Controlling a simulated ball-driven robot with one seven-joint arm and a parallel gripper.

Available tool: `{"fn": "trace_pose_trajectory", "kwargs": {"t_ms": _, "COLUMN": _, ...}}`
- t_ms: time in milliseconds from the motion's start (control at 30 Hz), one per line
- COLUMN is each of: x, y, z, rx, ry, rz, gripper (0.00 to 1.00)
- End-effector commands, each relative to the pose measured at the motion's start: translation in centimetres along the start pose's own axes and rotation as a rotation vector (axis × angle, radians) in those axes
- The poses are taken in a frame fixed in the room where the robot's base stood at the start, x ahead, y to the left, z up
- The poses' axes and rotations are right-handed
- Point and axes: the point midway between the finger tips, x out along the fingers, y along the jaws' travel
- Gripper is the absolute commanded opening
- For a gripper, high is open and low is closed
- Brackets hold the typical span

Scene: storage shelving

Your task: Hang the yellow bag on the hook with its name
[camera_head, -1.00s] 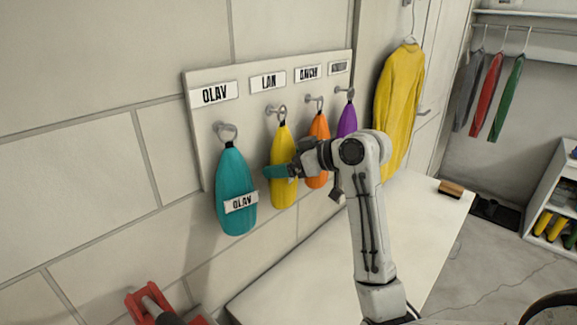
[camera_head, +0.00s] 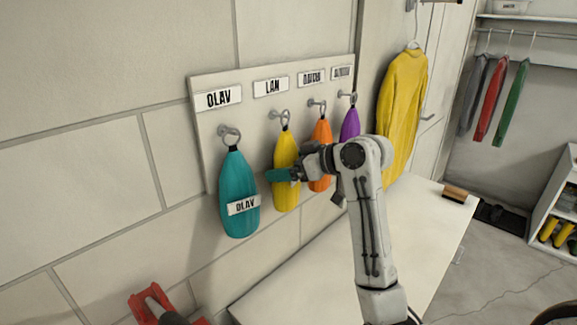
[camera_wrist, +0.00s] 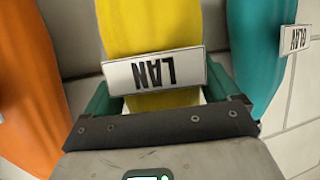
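The yellow bag (camera_head: 286,155) hangs upright from the second hook (camera_head: 281,114), under the sign reading LAN (camera_head: 271,86). Its own tag (camera_wrist: 153,72) also reads LAN, upside down in the wrist view. My gripper (camera_head: 288,174) is at the lower part of the bag. In the wrist view, the gripper's green fingers (camera_wrist: 160,92) stand on either side of the yellow bag (camera_wrist: 150,22), with pale gaps showing between them and it. The gripper looks open. The bag's top is outside the wrist view.
A teal bag tagged OLAV (camera_head: 238,185) hangs close to the left. An orange bag (camera_head: 320,150) and a purple bag (camera_head: 350,122) hang to the right on the same board (camera_head: 207,130). A white bench top (camera_head: 300,285) lies below.

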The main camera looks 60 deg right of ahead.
Motion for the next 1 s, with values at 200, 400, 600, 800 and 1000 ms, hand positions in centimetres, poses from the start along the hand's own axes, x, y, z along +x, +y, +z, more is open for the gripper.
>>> {"fn": "trace_pose_trajectory", "kwargs": {"t_ms": 200, "x": 0.8, "y": -0.4, "z": -0.2, "rx": -0.004, "ry": 0.004, "rz": -0.015, "gripper": 1.00}}
{"fn": "trace_pose_trajectory", "kwargs": {"t_ms": 400, "x": -1.3, "y": -0.3, "z": -0.2, "rx": -0.005, "ry": 0.007, "rz": -0.011, "gripper": 1.00}}
{"fn": "trace_pose_trajectory", "kwargs": {"t_ms": 600, "x": -5.7, "y": -0.2, "z": 0.0, "rx": -0.005, "ry": 0.006, "rz": -0.002, "gripper": 1.00}}
{"fn": "trace_pose_trajectory", "kwargs": {"t_ms": 800, "x": -9.3, "y": -0.2, "z": -0.1, "rx": -0.004, "ry": 0.006, "rz": 0.001, "gripper": 1.00}}
{"fn": "trace_pose_trajectory", "kwargs": {"t_ms": 1000, "x": -11.2, "y": -0.2, "z": -0.1, "rx": -0.003, "ry": 0.005, "rz": 0.001, "gripper": 1.00}}
